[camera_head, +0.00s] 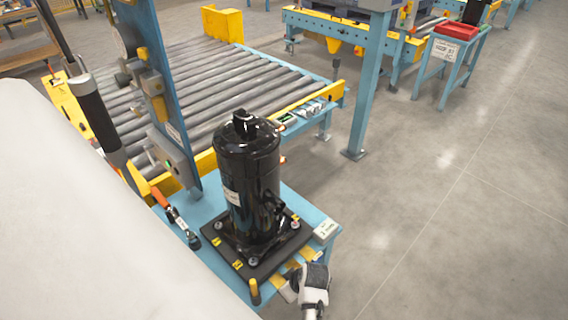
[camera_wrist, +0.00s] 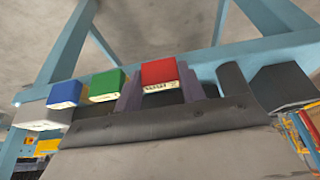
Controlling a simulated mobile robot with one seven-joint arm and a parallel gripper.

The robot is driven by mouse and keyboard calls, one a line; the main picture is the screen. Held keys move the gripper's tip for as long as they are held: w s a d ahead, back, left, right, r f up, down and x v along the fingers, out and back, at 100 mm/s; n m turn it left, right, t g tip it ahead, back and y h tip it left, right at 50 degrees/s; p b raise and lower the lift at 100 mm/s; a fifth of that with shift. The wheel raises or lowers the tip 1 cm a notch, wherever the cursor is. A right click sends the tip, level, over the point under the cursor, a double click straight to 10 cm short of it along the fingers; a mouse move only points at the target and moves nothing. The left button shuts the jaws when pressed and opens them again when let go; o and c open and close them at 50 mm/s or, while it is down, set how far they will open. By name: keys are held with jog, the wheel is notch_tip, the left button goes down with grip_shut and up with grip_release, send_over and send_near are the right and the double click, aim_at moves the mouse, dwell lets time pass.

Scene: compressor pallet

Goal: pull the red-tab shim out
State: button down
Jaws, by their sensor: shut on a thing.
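In the wrist view the red tab (camera_wrist: 165,76) of the shim stands between the two fingers of my gripper (camera_wrist: 160,92), which is shut on it. A green tab (camera_wrist: 107,85) and a blue tab (camera_wrist: 65,93) sit in a row to its left, apart from the fingers. In the head view my gripper (camera_head: 312,280) is at the near right edge of the blue stand, beside the dark base plate (camera_head: 226,258) under a black compressor (camera_head: 248,165). The tabs cannot be made out there. The shim's inner part is hidden.
A small white sign (camera_head: 326,229) stands at the stand's right corner. A yellow peg (camera_head: 255,290) and an orange-handled tool (camera_head: 165,200) are to the left. A roller conveyor (camera_head: 190,85) lies behind. The floor (camera_head: 440,220) to the right is clear.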

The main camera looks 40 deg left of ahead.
jog(key=shift+d, duration=0.15)
jog(key=c, duration=0.8)
grip_release()
jog(key=shift+c, duration=0.2)
jog(key=v, duration=1.3)
jog(key=shift+r+b, duration=0.3)
jog(key=shift+r, duration=0.1)
jog(key=shift+d, duration=0.1)
